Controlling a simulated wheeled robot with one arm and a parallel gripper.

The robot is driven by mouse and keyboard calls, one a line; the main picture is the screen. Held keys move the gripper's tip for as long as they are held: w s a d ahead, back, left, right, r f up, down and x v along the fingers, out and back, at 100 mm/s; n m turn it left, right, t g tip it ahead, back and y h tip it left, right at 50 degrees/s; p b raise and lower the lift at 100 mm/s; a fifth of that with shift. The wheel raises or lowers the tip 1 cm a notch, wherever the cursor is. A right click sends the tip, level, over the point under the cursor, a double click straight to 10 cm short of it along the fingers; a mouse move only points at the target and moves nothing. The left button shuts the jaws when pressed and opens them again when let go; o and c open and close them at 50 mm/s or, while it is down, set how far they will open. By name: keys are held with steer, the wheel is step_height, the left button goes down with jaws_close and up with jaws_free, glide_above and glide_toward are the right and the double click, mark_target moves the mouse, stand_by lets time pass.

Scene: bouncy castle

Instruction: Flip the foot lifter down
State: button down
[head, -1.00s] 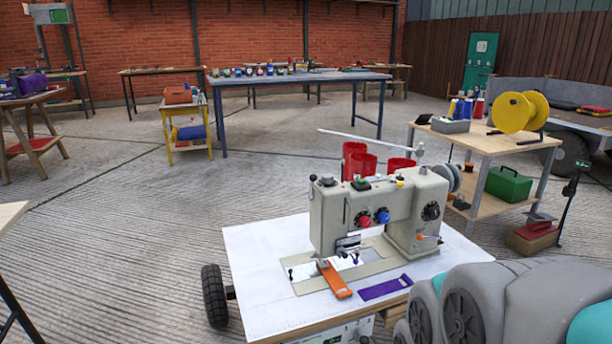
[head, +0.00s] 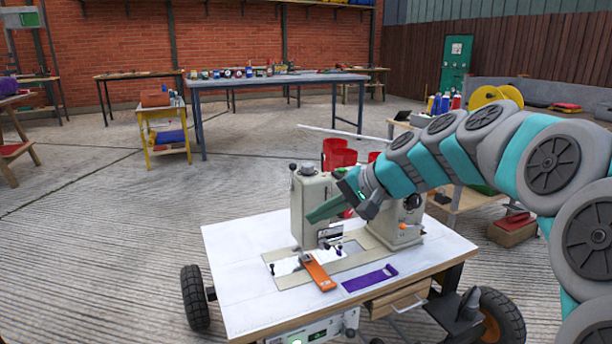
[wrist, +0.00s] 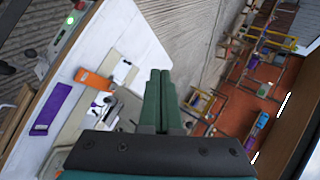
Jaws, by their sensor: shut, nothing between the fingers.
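The beige sewing machine (head: 312,205) stands on a white-topped wheeled table (head: 235,265). A small lever with an orange tip (head: 412,202) shows on its right side, partly behind my arm. Small metal parts (head: 331,236) sit around the needle and foot. I cannot tell for sure which part is the foot lifter. My gripper (head: 310,216) is shut and empty, with its green fingers in front of the machine's upper body and hiding its dials. The wrist view shows the shut fingers (wrist: 160,75) beside part of the machine.
An orange strip (head: 317,272) and a purple plate (head: 370,278) lie on the tabletop in front of the machine. The tabletop's left side is clear. Workbenches (head: 270,80) stand farther back.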

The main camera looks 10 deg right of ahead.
mark_target(307, 183)
steer(key=w+d+r+m+t+y+b, duration=0.1)
steer(key=w+d+r+m+t, duration=0.2)
steer(key=w+d, duration=0.6)
step_height(307, 183, up, 2)
steer(key=shift+w+r+t, duration=0.2)
steer(key=shift+w+t, duration=0.3)
steer(key=shift+w, duration=0.15)
steer(key=shift+w+a+r+b+x, duration=0.15)
steer(key=shift+r+x, duration=0.2)
steer(key=shift+x, duration=1.85)
steer(key=shift+a+r+b+x, duration=0.15)
steer(key=shift+r+x, duration=0.15)
steer(key=shift+x, duration=1.95)
steer(key=shift+w+r+b+x, duration=0.15)
steer(key=shift+r+x, duration=0.2)
steer(key=shift+x, duration=1.85)
steer(key=shift+s, duration=0.1)
steer(key=shift+r, duration=0.1)
